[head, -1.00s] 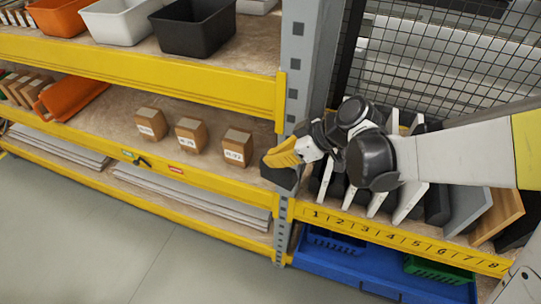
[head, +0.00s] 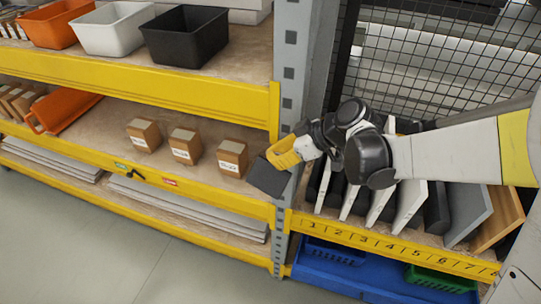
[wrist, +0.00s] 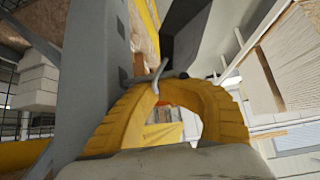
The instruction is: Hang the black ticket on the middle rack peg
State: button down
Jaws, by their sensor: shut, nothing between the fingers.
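My gripper (head: 284,155) is shut, its yellow fingers in front of the rack's grey upright, between the small boxes and the divider bay. A dark square plate (head: 268,179), possibly the black ticket, shows tilted just below the fingertips in the head view. I cannot tell whether it touches them. In the wrist view the curved yellow fingers (wrist: 160,88) meet at their tips, near a thin bent metal piece (wrist: 158,70). On the yellow beam are small green (head: 121,166) and red (head: 170,182) labels. I cannot make out the middle peg.
The grey upright (head: 288,75) stands beside my gripper. Several small brown boxes (head: 186,145) are on the shelf left. White, dark and wooden panels (head: 408,205) stand in numbered slots right, before a wire mesh (head: 430,70). Bins (head: 185,35) sit above; the floor (head: 110,250) is clear.

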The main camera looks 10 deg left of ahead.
jog(key=shift+d+f, duration=0.45)
jog(key=shift+f, duration=0.05)
jog(key=c, duration=1.6)
grip_release()
jog(key=shift+o, duration=0.3)
jog(key=shift+w+d+r, duration=0.1)
jog(key=shift+d+r, duration=0.2)
jog(key=shift+r, duration=0.2)
jog(key=w+v, duration=0.1)
jog(key=v, duration=0.6)
jog(key=s+d+f+m+t+h+b, duration=0.2)
jog(key=s+d+m+h+b, duration=0.1)
jog(key=d, duration=0.5)
jog(key=s+d+f+m+t+h+b, duration=0.2)
jog(key=s+d+m+h+b, duration=0.1)
jog(key=s+d+m, duration=0.3)
jog(key=s+d+f+m+t+h+b, duration=0.2)
jog(key=d+m, duration=0.5)
jog(key=d, duration=0.4)
jog(key=s+f+h+b, duration=0.1)
jog(key=s, duration=0.1)
jog(key=shift+s, duration=0.25)
jog(key=shift+d+f, duration=0.1)
jog(key=shift+d, duration=0.05)
